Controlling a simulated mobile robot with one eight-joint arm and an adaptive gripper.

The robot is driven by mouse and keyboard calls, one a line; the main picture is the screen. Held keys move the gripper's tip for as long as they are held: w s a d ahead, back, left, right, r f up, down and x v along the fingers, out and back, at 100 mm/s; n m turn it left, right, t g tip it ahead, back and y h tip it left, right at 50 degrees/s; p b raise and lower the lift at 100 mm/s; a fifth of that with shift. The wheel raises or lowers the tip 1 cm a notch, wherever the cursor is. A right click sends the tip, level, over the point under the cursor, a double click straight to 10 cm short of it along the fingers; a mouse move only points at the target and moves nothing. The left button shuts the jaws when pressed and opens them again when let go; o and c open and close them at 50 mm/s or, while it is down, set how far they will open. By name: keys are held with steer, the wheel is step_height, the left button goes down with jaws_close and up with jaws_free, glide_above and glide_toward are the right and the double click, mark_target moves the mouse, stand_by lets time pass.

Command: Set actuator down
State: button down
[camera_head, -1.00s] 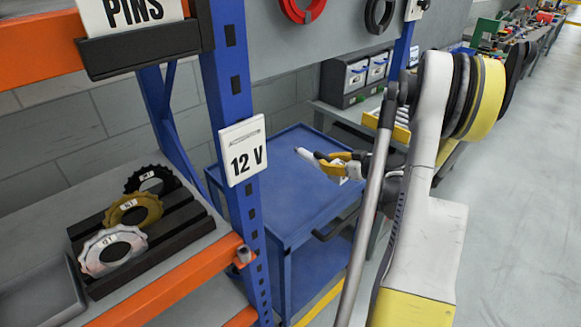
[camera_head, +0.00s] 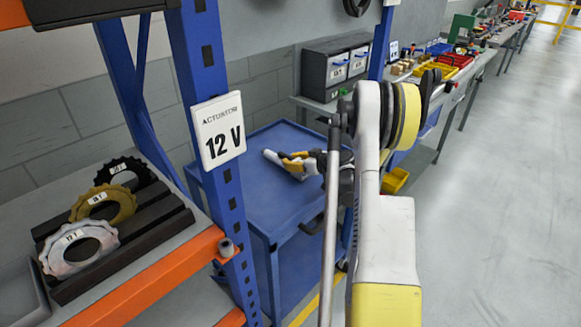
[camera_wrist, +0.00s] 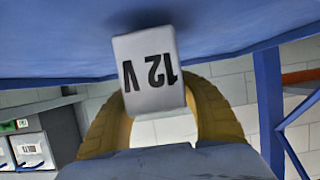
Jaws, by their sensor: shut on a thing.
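The actuator is a white piece. Its pale end (camera_head: 271,156) sticks out to the left of my gripper (camera_head: 296,162) in the head view. In the wrist view its white face (camera_wrist: 150,72) reads "12 V" upside down between my two yellow fingers (camera_wrist: 160,120). My gripper is shut on it over the blue top of the cart (camera_head: 238,180). In the wrist view the blue top (camera_wrist: 60,42) fills the upper part, with a dark shadow close to the actuator. I cannot tell whether they touch.
A blue rack post with an "ACTUATOR 12 V" sign (camera_head: 218,130) stands at the cart's near left. A shelf with several toothed rings (camera_head: 102,203) is left. Grey drawers (camera_head: 338,68) stand behind the cart. Bare cart top surrounds my gripper; floor is open right.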

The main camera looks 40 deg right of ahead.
steer(key=shift+f, duration=0.55)
steer(key=shift+r, duration=0.1)
steer(key=c, duration=1.1)
jaws_free()
steer(key=shift+c, duration=0.2)
steer(key=shift+s+r, duration=0.1)
steer(key=shift+s, duration=0.1)
steer(key=p+v, duration=0.4)
steer(key=v, duration=0.7)
steer(key=shift+s+p, duration=0.3)
steer(key=shift+s, duration=0.05)
